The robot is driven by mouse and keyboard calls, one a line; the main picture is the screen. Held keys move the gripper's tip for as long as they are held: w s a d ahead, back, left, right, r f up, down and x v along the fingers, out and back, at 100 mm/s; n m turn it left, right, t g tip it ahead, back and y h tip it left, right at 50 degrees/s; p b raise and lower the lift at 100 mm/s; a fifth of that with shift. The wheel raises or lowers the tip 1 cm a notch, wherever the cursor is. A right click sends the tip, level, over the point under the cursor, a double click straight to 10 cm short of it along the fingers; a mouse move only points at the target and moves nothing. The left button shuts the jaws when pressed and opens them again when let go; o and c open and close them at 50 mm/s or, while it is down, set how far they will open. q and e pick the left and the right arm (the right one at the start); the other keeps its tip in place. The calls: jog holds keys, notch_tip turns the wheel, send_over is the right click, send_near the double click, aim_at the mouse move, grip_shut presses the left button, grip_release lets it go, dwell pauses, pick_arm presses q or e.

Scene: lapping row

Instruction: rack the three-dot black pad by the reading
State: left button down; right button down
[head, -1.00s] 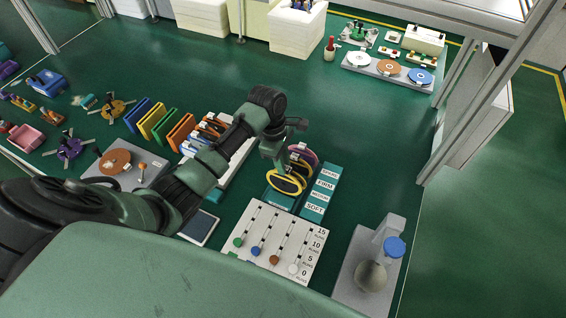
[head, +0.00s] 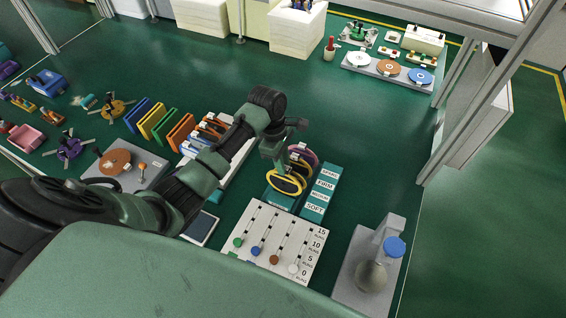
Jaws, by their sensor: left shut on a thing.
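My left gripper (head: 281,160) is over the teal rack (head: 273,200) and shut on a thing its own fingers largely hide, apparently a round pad. Round pads stand on edge in the rack below it: yellow-rimmed dark ones (head: 288,186) in front and a purple-rimmed one (head: 306,154) behind. I cannot make out dots on any pad, nor whether the held pad is seated. The label strip (head: 324,184) on the rack's right reads FIRM and SOFT among its several words. The white reading board (head: 270,236) has a scale from 0 to 15 and green, blue, brown and white markers. My right gripper is not in view.
A grey stand with a blue knob (head: 395,247) is at the lower right. Orange (head: 181,132), green, yellow and blue plates stand left of my arm. A grey tray with discs (head: 390,68) lies at the back.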

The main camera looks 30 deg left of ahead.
pick_arm(q)
jog(key=shift+f+b, duration=0.45)
jog(key=shift+f, duration=1.15)
jog(key=c, duration=1.3)
grip_release()
jog(key=shift+o, duration=0.2)
jog(key=shift+s, duration=0.1)
jog(key=shift+f, duration=0.1)
notch_tip(320, 180, up, 8)
jog(key=a+b, duration=0.1)
jog(key=shift+a, duration=0.2)
